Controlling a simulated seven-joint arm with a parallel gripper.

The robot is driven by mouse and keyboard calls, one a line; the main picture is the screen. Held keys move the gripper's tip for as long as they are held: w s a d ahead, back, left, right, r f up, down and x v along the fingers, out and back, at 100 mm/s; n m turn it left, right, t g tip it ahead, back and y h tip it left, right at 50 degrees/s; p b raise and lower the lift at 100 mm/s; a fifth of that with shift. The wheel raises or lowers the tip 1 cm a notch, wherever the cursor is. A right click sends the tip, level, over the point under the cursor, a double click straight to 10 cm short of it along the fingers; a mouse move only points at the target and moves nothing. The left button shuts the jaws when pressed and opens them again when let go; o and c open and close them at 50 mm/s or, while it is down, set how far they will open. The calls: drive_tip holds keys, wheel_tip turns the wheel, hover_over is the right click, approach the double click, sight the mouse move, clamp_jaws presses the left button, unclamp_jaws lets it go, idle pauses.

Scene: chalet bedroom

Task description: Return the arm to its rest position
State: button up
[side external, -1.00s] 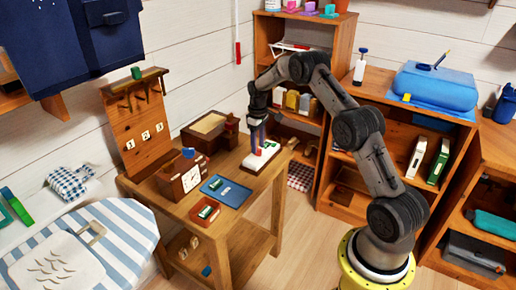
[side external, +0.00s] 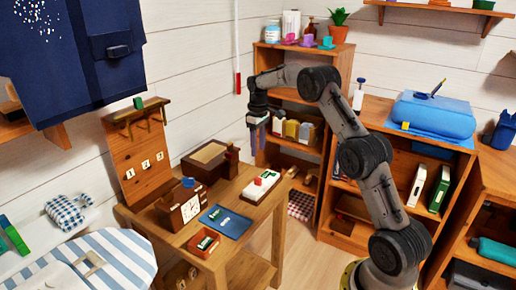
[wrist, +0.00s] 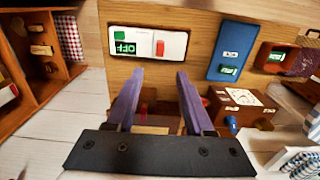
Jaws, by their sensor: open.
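My gripper (side external: 257,128) hangs above the right rear part of the wooden table, pointing down, well clear of the tabletop. In the wrist view its two purple fingers (wrist: 157,88) are spread apart with nothing between them. Below it on the table (side external: 236,195) lies a white panel (side external: 258,188) with a red block and a green label. The panel also shows in the wrist view (wrist: 146,42), where the green label appears to read OFF.
On the table stand a wooden clock (side external: 182,207), a blue tray (side external: 228,224), a small red-brown box (side external: 203,243) and an open wooden box (side external: 208,158). Shelves (side external: 308,85) stand close behind my gripper. The air above the table front is free.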

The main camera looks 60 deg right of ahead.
drive_tip(key=a+r+n+t, duration=0.1)
drive_tip(key=a+r, duration=0.3)
drive_tip(key=r, duration=0.2)
drive_tip(key=a+r+t, duration=0.1)
drive_tip(key=a+r, duration=0.3)
drive_tip(key=r, duration=0.3)
drive_tip(key=s+a+r+n+t, duration=0.2)
drive_tip(key=s+a+r, duration=0.9)
drive_tip(key=a, duration=0.1)
drive_tip(key=s+a+t, duration=0.2)
drive_tip(key=s+a, duration=0.4)
drive_tip(key=s, duration=0.6)
drive_tip(key=s+a+f+m, duration=0.1)
drive_tip(key=s+f+m, duration=0.2)
drive_tip(key=s+f, duration=0.7)
drive_tip(key=shift+a, duration=0.35)
